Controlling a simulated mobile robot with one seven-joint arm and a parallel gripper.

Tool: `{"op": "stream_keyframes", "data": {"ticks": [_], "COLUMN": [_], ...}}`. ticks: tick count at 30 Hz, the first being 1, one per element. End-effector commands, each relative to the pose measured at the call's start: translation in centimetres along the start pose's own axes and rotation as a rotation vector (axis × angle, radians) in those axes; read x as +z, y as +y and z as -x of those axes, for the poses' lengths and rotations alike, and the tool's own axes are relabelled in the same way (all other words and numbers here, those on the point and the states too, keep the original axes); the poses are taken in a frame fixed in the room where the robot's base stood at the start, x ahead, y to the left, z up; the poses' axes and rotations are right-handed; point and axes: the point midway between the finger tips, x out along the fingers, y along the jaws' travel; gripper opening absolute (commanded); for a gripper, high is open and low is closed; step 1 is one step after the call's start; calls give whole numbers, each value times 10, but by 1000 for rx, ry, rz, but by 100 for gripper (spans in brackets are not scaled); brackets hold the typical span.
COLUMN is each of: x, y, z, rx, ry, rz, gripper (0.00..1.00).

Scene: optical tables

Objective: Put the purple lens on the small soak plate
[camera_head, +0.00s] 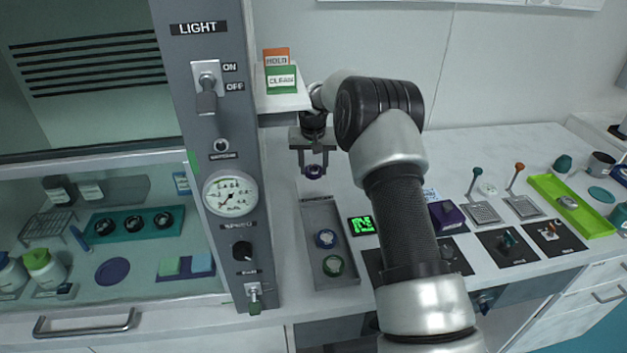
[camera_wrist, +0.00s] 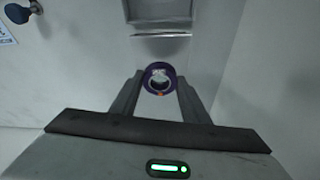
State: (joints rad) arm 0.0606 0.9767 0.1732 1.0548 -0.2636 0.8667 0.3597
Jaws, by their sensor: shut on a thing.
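My gripper (camera_head: 313,165) is shut on the purple lens (camera_head: 314,173), a small dark purple ring, and holds it above the bench near the control column. The lens also shows in the wrist view (camera_wrist: 160,67), between the fingertips of my gripper (camera_wrist: 158,86). No label in view reads as the small soak plate, so I cannot tell which thing it is. Two small grey square plates, a left one (camera_head: 484,213) and a right one (camera_head: 524,207), lie on the bench at the right, well away from my gripper.
The control column (camera_head: 226,150) stands close on the left. A shelf (camera_head: 282,103) with HOLD and CLEAN signs is beside the gripper. A green tray (camera_head: 570,206) lies far right.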

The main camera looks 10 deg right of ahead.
Motion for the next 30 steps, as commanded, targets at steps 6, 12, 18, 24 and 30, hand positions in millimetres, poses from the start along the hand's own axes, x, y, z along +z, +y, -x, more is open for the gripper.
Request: {"op": "stream_keyframes", "data": {"ticks": [6, 12, 18, 24, 30], "x": [5, 12, 11, 12, 12], "y": [0, 0, 0, 0, 0], "z": [-17, -42, -42, -46, -46], "rx": [0, -1, -1, 0, 0], "ry": [0, 0, 2, 2, 1], "rz": [1, -1, 0, 0, 0], "gripper": [15, 15, 15, 45, 60]}}
